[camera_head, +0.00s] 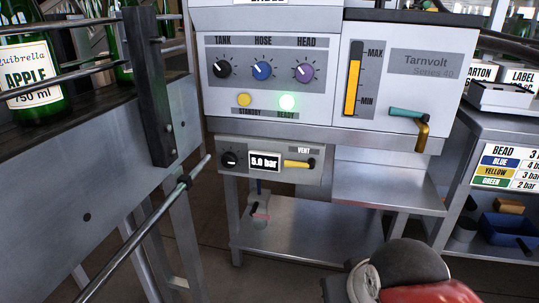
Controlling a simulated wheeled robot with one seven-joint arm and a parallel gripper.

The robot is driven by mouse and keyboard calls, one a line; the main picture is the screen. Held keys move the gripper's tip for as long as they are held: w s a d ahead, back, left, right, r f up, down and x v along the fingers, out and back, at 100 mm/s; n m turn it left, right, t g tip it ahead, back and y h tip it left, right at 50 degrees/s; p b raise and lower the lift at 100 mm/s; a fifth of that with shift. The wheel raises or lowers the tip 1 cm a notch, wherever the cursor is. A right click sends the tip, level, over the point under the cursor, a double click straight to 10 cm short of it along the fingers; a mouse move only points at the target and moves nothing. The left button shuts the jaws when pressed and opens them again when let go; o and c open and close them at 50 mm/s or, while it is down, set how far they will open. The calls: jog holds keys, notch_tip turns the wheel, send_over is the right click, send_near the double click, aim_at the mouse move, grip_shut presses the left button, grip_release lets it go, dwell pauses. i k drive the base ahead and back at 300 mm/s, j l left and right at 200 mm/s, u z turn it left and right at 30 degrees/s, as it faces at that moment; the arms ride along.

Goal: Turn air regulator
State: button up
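The air regulator panel (211,166) is a grey box under the Tarnvolt machine. A black round knob (232,159) is on its left. A small display (265,162) in its middle reads 5.0 bar. At its right, under the label VENT, a yellow-handled lever (298,164) lies about level. A red and dark rounded part at the bottom edge looks like my own arm. My gripper's fingers do not show, and nothing is seen touching the knob.
The Tarnvolt machine (413,88) has TANK, HOSE and HEAD knobs and a lit green READY lamp (287,103). A conveyor with rails (95,150) and green bottles (33,85) stands left. A BEAD chart (505,168), cut off, lists colours with bar values at right.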

aim_at(229, 160)
jog(key=u, duration=0.4)
jog(key=j+u, duration=0.15)
jog(key=u, duration=0.7)
jog(key=j+u, duration=0.15)
jog(key=u, duration=0.25)
jog(key=i+l, duration=0.1)
jog(key=l, duration=0.2)
jog(key=i+l, duration=0.1)
jog(key=l, duration=0.25)
